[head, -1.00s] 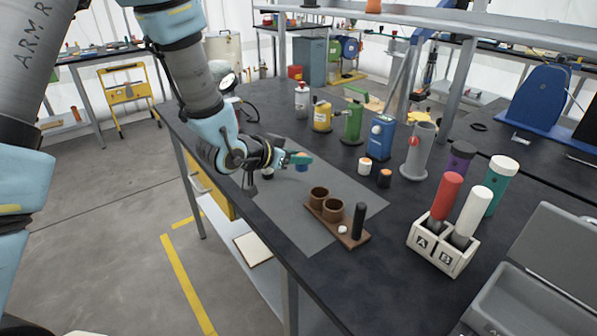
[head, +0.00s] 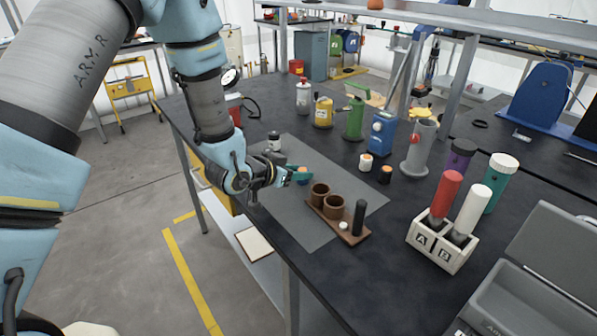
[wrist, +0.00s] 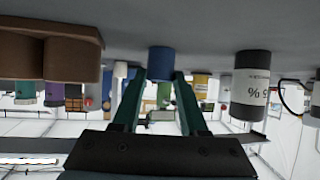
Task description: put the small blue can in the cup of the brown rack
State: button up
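The small blue can (wrist: 160,63) stands on the grey mat (head: 313,235), seen upside down in the wrist view, at the fingertips of my gripper (wrist: 160,78). The teal fingers are spread, one to each side of the can; I cannot tell whether they touch it. In the head view my gripper (head: 301,174) is low over the mat, left of the brown rack (head: 353,238), and mostly hides the can. The rack has two brown cups (head: 334,208) and a black peg; its cups also show at the wrist view's left (wrist: 72,58).
A dark jar with a white label (head: 274,141) stands behind my gripper, and in the wrist view (wrist: 250,88) it is to the right. Several bottles and a white A/B holder (head: 443,248) stand right of the mat. The mat's front is clear.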

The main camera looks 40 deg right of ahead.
jog(key=o, duration=0.4)
jog(key=shift+r, duration=0.1)
jog(key=shift+r+p, duration=0.2)
jog(key=shift+p, duration=0.1)
jog(key=b+v, duration=0.3)
jog(key=v, duration=0.9)
jog(key=shift+a+f, duration=0.1)
jog(key=shift+f, duration=0.05)
